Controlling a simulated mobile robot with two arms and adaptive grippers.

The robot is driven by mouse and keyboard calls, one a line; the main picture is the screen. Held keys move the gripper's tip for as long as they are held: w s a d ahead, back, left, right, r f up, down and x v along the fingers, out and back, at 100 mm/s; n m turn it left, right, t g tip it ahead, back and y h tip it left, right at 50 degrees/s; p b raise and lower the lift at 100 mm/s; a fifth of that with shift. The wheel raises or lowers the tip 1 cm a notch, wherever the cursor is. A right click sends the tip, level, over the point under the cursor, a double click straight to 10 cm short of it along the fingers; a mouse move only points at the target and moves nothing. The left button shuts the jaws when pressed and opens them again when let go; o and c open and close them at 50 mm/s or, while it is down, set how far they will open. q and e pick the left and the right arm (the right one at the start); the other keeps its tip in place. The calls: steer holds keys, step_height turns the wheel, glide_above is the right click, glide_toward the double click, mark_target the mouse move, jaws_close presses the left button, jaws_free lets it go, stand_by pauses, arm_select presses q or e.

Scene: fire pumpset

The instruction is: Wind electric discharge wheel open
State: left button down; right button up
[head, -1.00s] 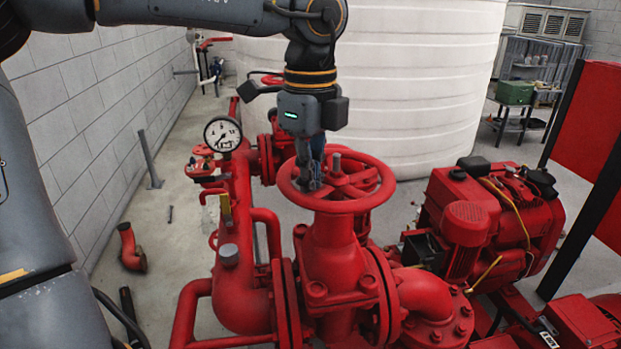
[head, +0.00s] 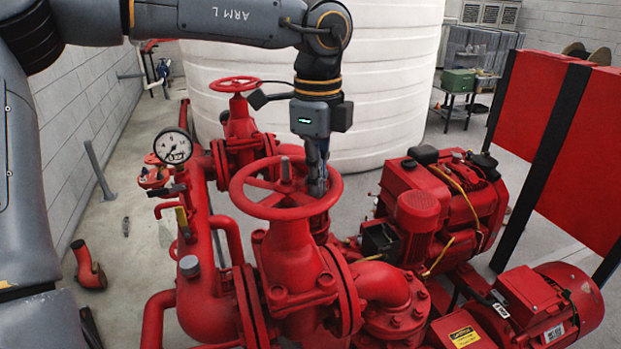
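A red handwheel (head: 268,211) sits level on top of the red valve (head: 288,258) in the middle of the head view, with its stem end standing up at the hub. My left gripper (head: 317,188) points straight down at the right part of this wheel, its fingers inside or over the opening between hub and rim. The fingers look close together, but I cannot tell whether they grip or touch the wheel. A second, smaller red handwheel (head: 235,84) is on another valve behind. My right gripper is not in view.
A pressure gauge (head: 173,146) stands on the red pipe left of the wheel. A large white tank (head: 385,90) is close behind my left arm. A red engine (head: 440,205) and an electric motor (head: 545,305) stand to the right. Open floor lies along the left wall.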

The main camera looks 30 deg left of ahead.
mark_target(267, 167)
arm_select(q)
steer(key=a, duration=0.2)
steer(key=w+a, duration=0.1)
steer(key=a, duration=0.1)
steer(key=w+a, duration=0.1)
steer(key=shift+a+f+b, duration=0.1)
steer(key=shift+a+b, duration=0.25)
steer(key=shift+a, duration=0.05)
steer(key=s+a+b, duration=0.2)
steer(key=s, duration=0.1)
steer(key=s+a+b, duration=0.1)
steer(key=shift+s+f, duration=0.15)
steer(key=shift+f, duration=0.05)
steer(key=shift+r, duration=0.2)
steer(key=shift+w+p, duration=0.3)
steer(key=shift+w, duration=0.1)
steer(key=shift+r, duration=0.2)
step_height(267, 167, up, 8)
steer(key=p, duration=0.6)
steer(key=shift+f, duration=0.15)
steer(key=shift+d, duration=0.1)
